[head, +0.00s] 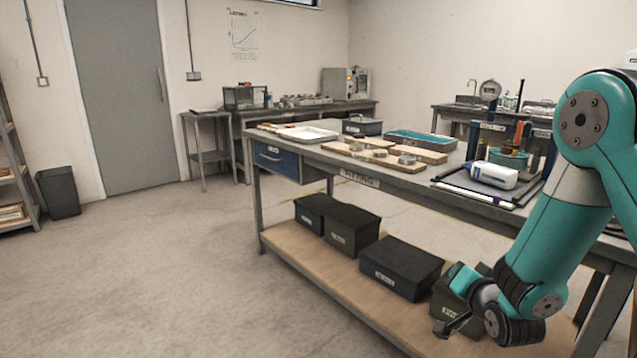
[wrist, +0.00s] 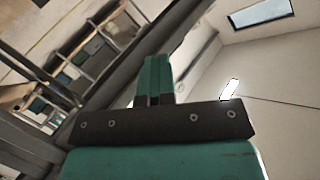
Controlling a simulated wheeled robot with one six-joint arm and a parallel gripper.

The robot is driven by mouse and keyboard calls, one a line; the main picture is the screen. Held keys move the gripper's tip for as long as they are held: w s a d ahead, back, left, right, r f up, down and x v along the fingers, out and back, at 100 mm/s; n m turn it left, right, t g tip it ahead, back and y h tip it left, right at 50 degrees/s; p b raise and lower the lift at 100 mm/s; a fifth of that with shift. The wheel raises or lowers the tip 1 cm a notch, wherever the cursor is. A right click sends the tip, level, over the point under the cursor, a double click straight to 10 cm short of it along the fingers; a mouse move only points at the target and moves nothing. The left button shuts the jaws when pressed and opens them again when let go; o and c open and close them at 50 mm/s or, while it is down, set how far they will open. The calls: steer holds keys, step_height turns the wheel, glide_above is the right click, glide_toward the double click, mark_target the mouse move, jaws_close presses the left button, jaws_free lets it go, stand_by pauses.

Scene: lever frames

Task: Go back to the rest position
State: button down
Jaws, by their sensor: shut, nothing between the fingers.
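My arm, teal and grey, comes in at the right of the head view and bends down in front of the workbench (head: 385,172). My gripper (head: 447,326) is low, near the front edge of the bench's lower shelf (head: 325,285), and looks small there. In the wrist view my gripper (wrist: 158,72) shows its teal fingers together, with nothing held. The wrist view is tilted and looks up past the fingers to a wall, a ceiling and a skylight (wrist: 262,12).
Dark boxes (head: 400,268) stand on the lower shelf, one partly behind my gripper. The bench top holds a white tray (head: 306,134), wooden boards (head: 372,157) and a white bottle (head: 493,175) in a dark frame. The floor (head: 150,275) at left is clear.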

steer(key=s+a+r+n+g+y, duration=0.4)
steer(key=s+a+r+n+g, duration=0.2)
steer(key=s+a+r+g, duration=0.45)
steer(key=s+a+r+n+g, duration=0.2)
steer(key=s+n, duration=0.2)
steer(key=s, duration=0.6)
steer(key=s+a+r+n+g, duration=0.2)
steer(key=s+a+n, duration=0.1)
steer(key=s, duration=0.7)
step_height(320, 180, up, 16)
steer(key=s+d+p, duration=0.1)
steer(key=s+p, duration=0.1)
steer(key=p, duration=1.4)
steer(key=shift+n, duration=0.4)
steer(key=shift+r+g, duration=0.1)
steer(key=shift+g, duration=0.15)
